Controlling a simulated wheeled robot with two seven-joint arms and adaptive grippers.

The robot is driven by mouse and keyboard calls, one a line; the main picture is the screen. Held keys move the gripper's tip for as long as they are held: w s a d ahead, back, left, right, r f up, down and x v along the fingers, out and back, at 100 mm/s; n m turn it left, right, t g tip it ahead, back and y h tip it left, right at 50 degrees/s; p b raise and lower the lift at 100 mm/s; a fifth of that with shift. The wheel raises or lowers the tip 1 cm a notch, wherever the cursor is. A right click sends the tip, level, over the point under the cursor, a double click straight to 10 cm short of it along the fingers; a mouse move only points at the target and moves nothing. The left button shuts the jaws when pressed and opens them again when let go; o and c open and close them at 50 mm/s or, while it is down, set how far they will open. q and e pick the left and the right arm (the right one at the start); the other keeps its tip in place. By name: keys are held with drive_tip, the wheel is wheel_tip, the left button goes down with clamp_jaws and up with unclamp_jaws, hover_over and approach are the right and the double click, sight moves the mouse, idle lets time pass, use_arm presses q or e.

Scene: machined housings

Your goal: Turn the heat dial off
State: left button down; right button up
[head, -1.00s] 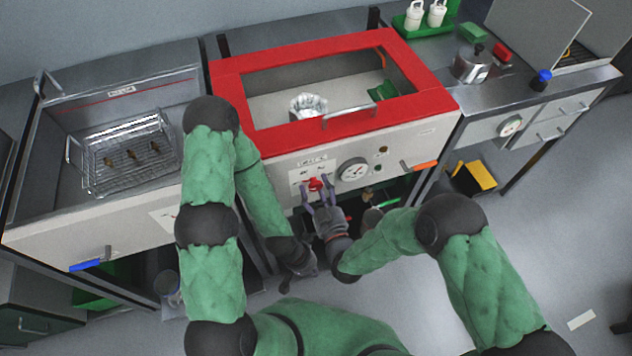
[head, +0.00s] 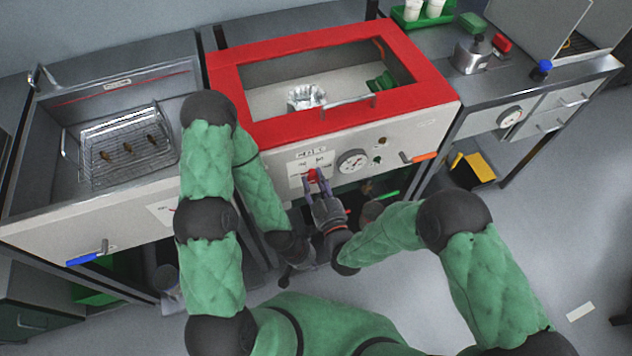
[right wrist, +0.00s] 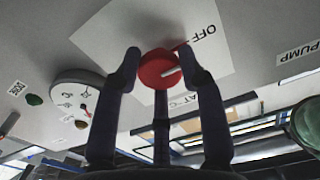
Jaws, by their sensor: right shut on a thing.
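The red heat dial (head: 313,175) sits on the white front panel of the red-framed unit, below its window. In the right wrist view the dial (right wrist: 160,69) is a round red knob with a pale pointer line, on a white label with "OFF" printed beside it. My right gripper (head: 316,184) is at the dial, its fingers on either side of it; in the right wrist view the fingers (right wrist: 163,66) close around the knob. My left gripper (head: 297,258) hangs lower, beneath the panel and away from the dial; its fingers are too dark to read.
A round gauge (head: 352,162) is right of the dial, with an orange-handled lever (head: 420,158) farther right. A wire basket (head: 128,148) stands in the left sink, and a blue-handled lever (head: 88,254) is on its front. A metal pot (head: 474,55) stands on the right counter.

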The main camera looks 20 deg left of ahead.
drive_tip(key=o, duration=1.2)
drive_tip(key=shift+c, duration=0.2)
drive_tip(key=v, duration=1.2)
